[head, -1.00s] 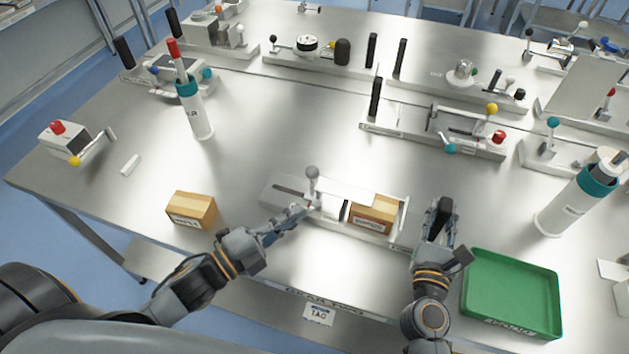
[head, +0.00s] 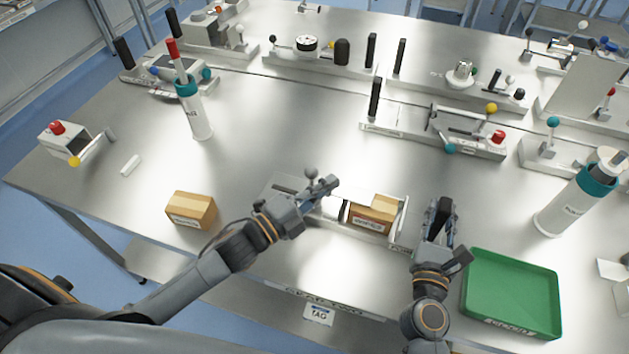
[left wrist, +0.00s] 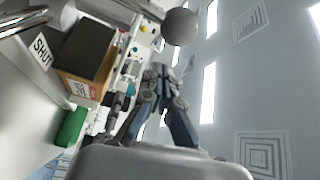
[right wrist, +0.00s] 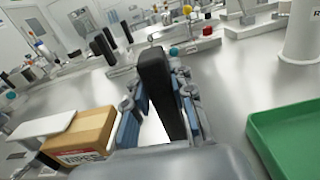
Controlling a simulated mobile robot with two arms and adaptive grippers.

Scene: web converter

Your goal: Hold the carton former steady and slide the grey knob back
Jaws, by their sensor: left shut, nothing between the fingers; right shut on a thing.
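The carton former (head: 347,229) stands at the middle of the table's front, a low metal frame with a brown carton (head: 372,217) in its right part. Its grey knob (head: 311,172) stands upright on a stem at the left part. My left gripper (head: 328,185) is shut and empty close beside the knob, partly covering the slide. In the left wrist view the knob (left wrist: 181,26) is a grey ball beyond the fingertips (left wrist: 163,85); contact cannot be told. My right gripper (head: 440,212) is shut on the black upright handle (right wrist: 160,95) at the former's right end.
A green tray (head: 512,333) lies right of my right gripper. A loose brown carton (head: 191,210) sits left of the former. A teal-capped bottle (head: 198,115) stands behind left, another (head: 575,200) at right. Other fixtures line the back; the table behind the former is clear.

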